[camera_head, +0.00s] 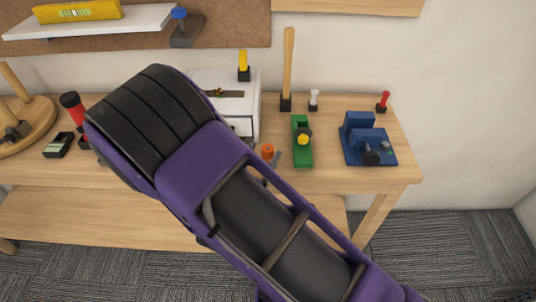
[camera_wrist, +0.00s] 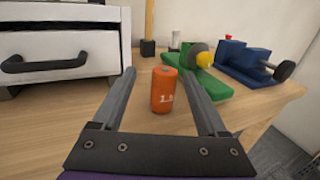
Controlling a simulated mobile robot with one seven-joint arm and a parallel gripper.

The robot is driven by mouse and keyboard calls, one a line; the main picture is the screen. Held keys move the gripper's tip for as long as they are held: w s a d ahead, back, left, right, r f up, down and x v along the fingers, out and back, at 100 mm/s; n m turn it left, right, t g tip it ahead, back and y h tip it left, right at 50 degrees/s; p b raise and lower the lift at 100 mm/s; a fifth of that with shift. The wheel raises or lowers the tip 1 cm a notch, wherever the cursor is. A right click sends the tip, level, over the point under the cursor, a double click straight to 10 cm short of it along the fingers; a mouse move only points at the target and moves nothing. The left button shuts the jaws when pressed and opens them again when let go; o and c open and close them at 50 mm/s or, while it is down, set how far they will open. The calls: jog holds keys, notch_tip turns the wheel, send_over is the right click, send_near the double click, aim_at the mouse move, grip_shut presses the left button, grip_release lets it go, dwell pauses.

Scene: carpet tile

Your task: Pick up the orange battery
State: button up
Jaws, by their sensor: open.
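The orange battery (camera_wrist: 163,90) stands upright on the wooden workbench in the wrist view, with pale markings on its lower side. In the head view its top (camera_head: 267,151) shows just beyond my purple arm. My gripper (camera_wrist: 163,85) is open, with one dark finger on each side of the battery. I see a gap between the battery and each finger, and nothing is held. In the head view a grey finger (camera_head: 276,159) shows beside the battery; my arm hides most of the gripper there.
A white drawer unit (camera_wrist: 60,38) stands behind on the left. A green tool with a yellow knob (camera_head: 302,150) and a blue vise (camera_head: 366,144) stand to the right. A mallet (camera_head: 288,70) stands upright at the back. The bench's front right corner (camera_head: 405,178) is bare.

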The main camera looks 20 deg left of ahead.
aim_at(273, 143)
jog(key=w, duration=0.1)
jog(key=w+d, duration=0.1)
jog(key=w, duration=0.3)
jog(key=shift+w+d+f, duration=0.2)
jog(key=shift+d, duration=0.05)
jog(key=shift+c, duration=0.3)
grip_shut()
